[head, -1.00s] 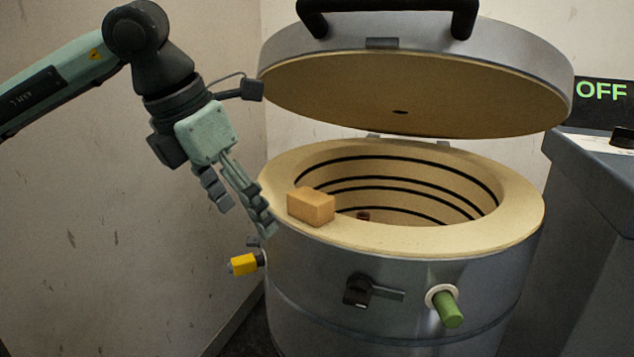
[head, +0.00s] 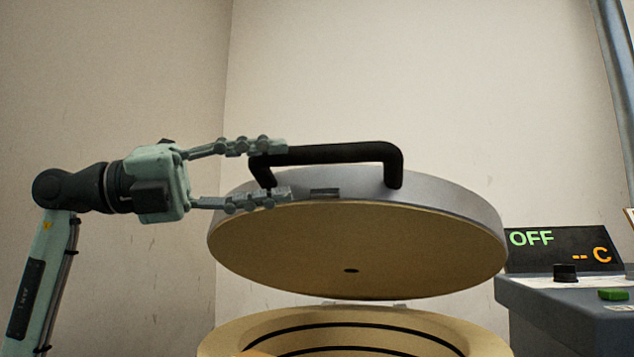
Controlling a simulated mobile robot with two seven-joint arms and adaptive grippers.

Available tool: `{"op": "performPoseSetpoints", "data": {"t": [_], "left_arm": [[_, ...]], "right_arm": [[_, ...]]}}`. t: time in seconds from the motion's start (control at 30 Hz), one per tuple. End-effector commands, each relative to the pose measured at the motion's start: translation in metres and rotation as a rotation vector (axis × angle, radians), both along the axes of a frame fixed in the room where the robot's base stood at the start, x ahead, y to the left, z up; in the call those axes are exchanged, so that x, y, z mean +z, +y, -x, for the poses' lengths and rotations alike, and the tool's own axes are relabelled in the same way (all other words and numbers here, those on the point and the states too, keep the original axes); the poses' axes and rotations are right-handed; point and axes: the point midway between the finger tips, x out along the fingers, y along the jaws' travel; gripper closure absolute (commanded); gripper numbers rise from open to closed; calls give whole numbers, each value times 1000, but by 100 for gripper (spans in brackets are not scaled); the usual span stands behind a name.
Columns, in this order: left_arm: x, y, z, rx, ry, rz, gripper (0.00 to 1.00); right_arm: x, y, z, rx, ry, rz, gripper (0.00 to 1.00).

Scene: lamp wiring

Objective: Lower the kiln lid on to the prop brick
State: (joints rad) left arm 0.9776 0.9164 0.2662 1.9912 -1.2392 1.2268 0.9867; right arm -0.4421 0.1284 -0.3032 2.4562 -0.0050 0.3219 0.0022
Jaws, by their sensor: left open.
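The round kiln lid (head: 360,245) is raised and tilted above the kiln (head: 390,318), with its pale underside facing me. My left gripper (head: 277,171) is open at the handle's left end, one finger above and one below, with the handle's left corner between the fingertips. I cannot tell whether either finger touches it. Only a sliver of the orange prop brick (head: 254,354) shows on the kiln rim at the bottom edge of the view. My right gripper is not in view.
A grey control cabinet (head: 560,310) stands at the right, with a display (head: 563,249) reading OFF and "-- C", a black knob and a green button. Bare walls stand behind and to the left. The air above the lid is clear.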

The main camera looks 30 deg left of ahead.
Motion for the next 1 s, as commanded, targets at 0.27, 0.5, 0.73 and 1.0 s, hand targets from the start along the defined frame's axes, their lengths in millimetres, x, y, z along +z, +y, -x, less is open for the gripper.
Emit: {"op": "performPoseSetpoints", "data": {"t": [0.27,0.5,0.73,1.0], "left_arm": [[14,3,-4,-23,-10,100,57],[22,-30,-25,-24,-12,97,57],[25,-48,-38,-21,-10,97,57],[25,-51,-39,-20,-9,95,57]], "right_arm": [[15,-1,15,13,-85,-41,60],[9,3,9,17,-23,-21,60],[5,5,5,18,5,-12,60],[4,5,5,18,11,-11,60]]}}
